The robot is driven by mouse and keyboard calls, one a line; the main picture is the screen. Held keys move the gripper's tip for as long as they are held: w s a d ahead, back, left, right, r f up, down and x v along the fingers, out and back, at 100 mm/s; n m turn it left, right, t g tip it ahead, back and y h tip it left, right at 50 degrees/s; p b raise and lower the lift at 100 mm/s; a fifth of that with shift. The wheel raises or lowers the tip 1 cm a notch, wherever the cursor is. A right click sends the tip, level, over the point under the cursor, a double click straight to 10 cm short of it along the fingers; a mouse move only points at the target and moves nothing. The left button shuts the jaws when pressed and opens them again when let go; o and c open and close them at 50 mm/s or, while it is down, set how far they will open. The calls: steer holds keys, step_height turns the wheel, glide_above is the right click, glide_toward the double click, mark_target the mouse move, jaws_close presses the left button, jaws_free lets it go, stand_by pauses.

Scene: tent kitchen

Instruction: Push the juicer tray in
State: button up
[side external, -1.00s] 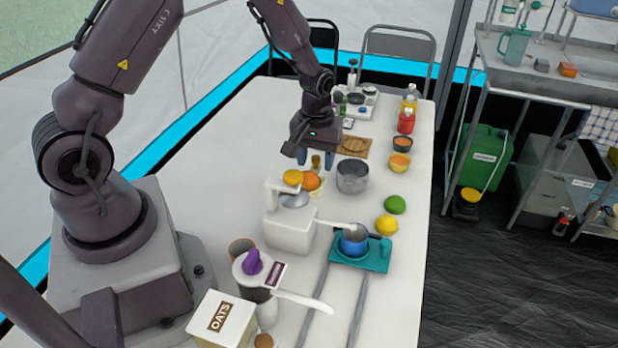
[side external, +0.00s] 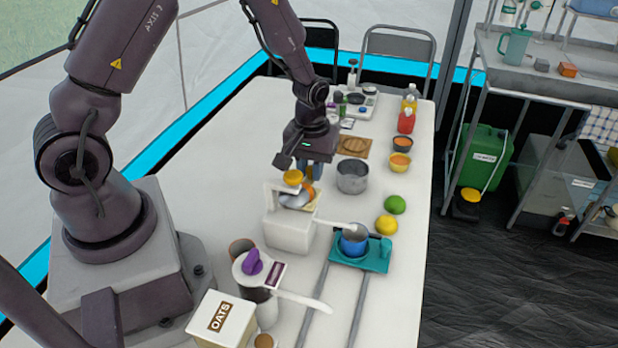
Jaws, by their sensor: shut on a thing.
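The white juicer (side external: 289,232) stands mid-table with an orange-yellow piece (side external: 293,177) on top and a silver dome (side external: 291,200) below it. A pale cream tray (side external: 314,204) shows at its far side, partly hidden, carrying an orange (side external: 308,189) that is mostly behind the juicer. My gripper (side external: 314,172) points down just behind the tray and orange. Its fingers are close together on the small brown knob at the tray's far end; the knob is mostly hidden by the fingers and juicer.
A grey pot (side external: 352,177) stands close right of my gripper. A teal stand (side external: 375,257) with a blue cup (side external: 354,242) is right of the juicer, beside a lemon (side external: 386,225) and lime (side external: 395,204). The table left of the juicer is clear.

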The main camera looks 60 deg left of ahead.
steer(key=shift+s+d, duration=1.45)
steer(key=o, duration=0.8)
steer(key=shift+r, duration=3.5)
